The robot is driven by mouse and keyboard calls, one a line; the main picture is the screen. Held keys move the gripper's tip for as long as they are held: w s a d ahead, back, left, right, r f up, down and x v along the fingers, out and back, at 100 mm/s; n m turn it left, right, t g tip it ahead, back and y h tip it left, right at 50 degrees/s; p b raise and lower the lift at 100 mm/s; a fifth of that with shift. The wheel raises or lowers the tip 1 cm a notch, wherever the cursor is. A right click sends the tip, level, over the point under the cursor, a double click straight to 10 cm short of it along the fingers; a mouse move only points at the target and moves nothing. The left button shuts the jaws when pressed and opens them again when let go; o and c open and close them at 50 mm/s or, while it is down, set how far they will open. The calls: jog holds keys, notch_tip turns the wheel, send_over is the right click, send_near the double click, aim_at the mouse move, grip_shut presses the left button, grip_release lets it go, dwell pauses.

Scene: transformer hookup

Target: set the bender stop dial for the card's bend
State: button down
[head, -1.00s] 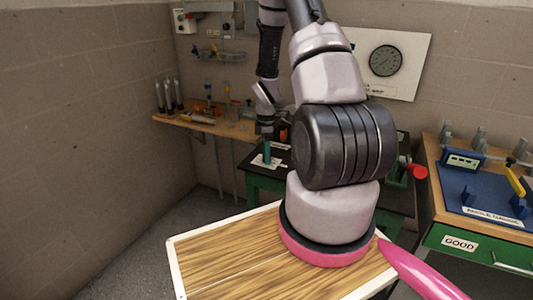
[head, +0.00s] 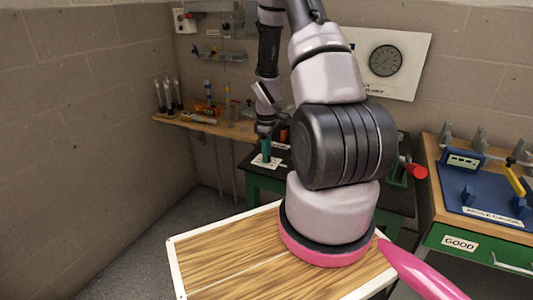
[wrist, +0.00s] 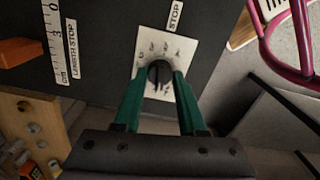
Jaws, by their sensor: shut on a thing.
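The stop dial is a dark round knob (wrist: 159,73) on a white marked plate (wrist: 180,48) in the wrist view. My gripper (wrist: 159,80) has its green fingers on both sides of the knob, shut on it. The marks around the knob are too small to read. In the head view my gripper (head: 266,149) points down at the white plate (head: 267,162) on the dark bench top. The knob is hidden there by the fingers. I cannot make out the bend card in either view.
A "LENGTH STOP" label (wrist: 72,50) and a scale (wrist: 54,40) lie left of the dial. An orange block (wrist: 20,52) is at the left edge. In the head view, a blue angle gauge station (head: 480,190) stands at right and a tool shelf (head: 215,125) at the back.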

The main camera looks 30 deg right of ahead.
jog(key=m, duration=0.4)
jog(key=shift+m, duration=0.3)
jog(key=m, duration=0.4)
jog(key=shift+m, duration=0.3)
jog(key=m, duration=0.4)
jog(key=shift+m, duration=0.3)
jog(key=m, duration=1)
jog(key=shift+m, duration=0.4)
jog(key=m, duration=0.6)
jog(key=shift+m, duration=0.4)
